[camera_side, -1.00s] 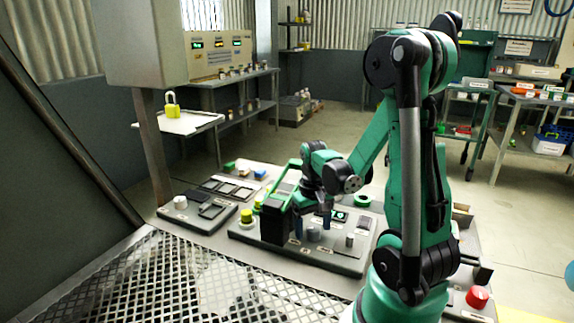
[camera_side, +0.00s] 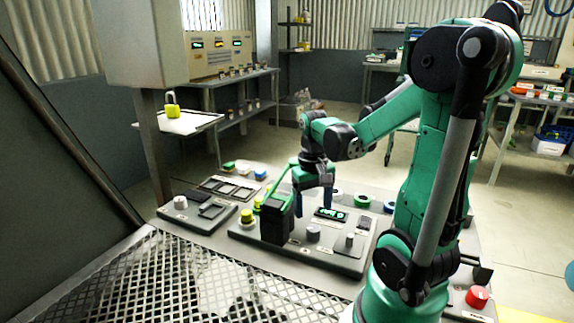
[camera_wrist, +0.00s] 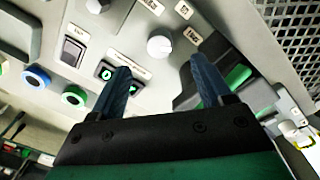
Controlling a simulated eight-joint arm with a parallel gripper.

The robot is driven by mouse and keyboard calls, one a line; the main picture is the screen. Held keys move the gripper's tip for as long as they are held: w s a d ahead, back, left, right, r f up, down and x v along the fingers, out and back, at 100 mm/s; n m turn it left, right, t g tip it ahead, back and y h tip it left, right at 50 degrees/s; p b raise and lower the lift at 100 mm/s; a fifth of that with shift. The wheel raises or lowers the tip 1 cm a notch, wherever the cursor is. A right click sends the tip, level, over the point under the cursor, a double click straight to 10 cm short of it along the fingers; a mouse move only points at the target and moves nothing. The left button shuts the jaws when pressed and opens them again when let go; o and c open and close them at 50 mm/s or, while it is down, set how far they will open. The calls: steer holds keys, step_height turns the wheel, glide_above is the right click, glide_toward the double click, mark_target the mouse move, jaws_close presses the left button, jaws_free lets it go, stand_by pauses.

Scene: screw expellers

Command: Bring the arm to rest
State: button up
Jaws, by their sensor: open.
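My gripper (camera_side: 313,197) hangs above the grey control panel (camera_side: 345,262), its blue fingers pointing down, apart and with nothing between them. In the wrist view my gripper (camera_wrist: 158,75) shows its two blue fingers spread over the panel. A grey round knob (camera_wrist: 160,46) lies beyond the fingertips in that view. A rocker switch with lit green marks (camera_side: 330,214) is on the panel; it also shows in the wrist view (camera_wrist: 106,72), partly behind the left finger. A dark block with a green lever (camera_side: 277,220) stands just left of my gripper.
A yellow-green button (camera_side: 246,216) is on the panel's left. Green (camera_side: 362,201) and blue (camera_side: 389,206) rings sit at the back. A red button (camera_side: 477,297) is at the lower right. A metal mesh (camera_side: 200,285) borders the front.

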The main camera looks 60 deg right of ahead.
steer(key=w+a+r+n+t, duration=0.2)
steer(key=w+a+n+t, duration=0.1)
steer(key=a, duration=0.6)
steer(key=w+a+r+n+t, duration=0.3)
steer(key=w+a+n+t, duration=0.1)
steer(key=a, duration=0.5)
steer(key=shift+w+n, duration=0.3)
steer(key=shift+n, duration=0.4)
